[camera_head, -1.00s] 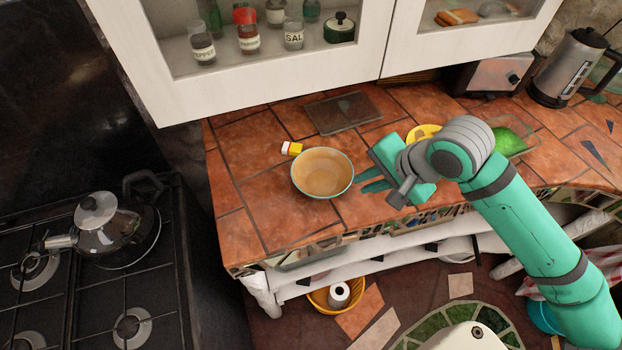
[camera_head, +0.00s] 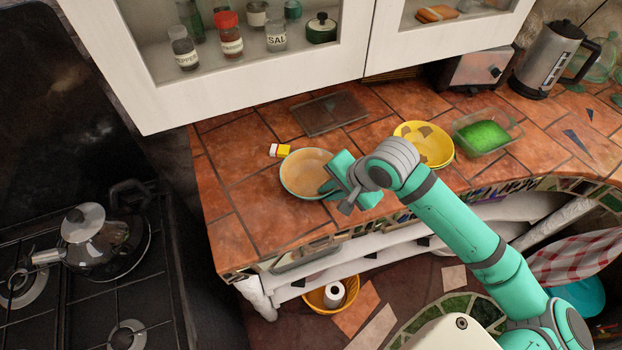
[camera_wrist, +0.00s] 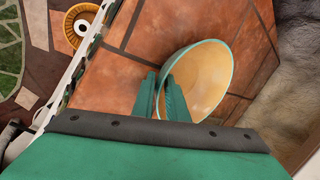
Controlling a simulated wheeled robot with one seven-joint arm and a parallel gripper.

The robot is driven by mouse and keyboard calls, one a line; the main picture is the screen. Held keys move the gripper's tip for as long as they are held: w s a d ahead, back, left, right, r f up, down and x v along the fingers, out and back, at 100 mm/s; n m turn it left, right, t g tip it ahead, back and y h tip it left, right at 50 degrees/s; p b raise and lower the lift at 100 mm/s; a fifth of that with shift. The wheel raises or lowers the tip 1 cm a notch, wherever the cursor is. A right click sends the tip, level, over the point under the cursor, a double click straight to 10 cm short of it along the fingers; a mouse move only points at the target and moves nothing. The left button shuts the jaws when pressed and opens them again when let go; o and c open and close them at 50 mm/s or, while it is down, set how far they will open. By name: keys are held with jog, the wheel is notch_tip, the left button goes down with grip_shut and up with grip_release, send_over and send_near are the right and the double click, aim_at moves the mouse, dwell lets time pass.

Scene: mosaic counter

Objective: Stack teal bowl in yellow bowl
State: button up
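The teal bowl (camera_head: 302,172), with a teal rim and a tan inside, sits on the tiled counter. My gripper (camera_head: 329,187) is at its right rim. In the wrist view my gripper's two teal fingers (camera_wrist: 161,97) point at the near rim of the teal bowl (camera_wrist: 205,80). They stand slightly apart and appear to straddle the rim, one inside and one outside; firm contact cannot be made out. The yellow bowl (camera_head: 428,140), with brownish patches inside, stands to the right, behind my arm. A second yellow rim shows under its edge.
A small yellow-and-white item (camera_head: 280,150) lies just behind the teal bowl. A grey slab (camera_head: 330,113) lies further back. A clear container with green contents (camera_head: 484,135) stands right of the yellow bowl. White cabinets (camera_head: 220,85) overhang the back; the counter's front edge is close.

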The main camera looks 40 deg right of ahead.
jog(key=shift+f, duration=0.1)
grip_shut()
jog(key=shift+r, duration=0.55)
notch_tip(320, 180, up, 2)
jog(key=shift+s+r, duration=0.1)
jog(key=shift+r, duration=0.15)
jog(key=s+a+r, duration=0.3)
jog(key=s+r, duration=0.6)
jog(key=s, duration=0.4)
jog(key=shift+s+r, duration=0.2)
jog(key=shift+r, duration=0.05)
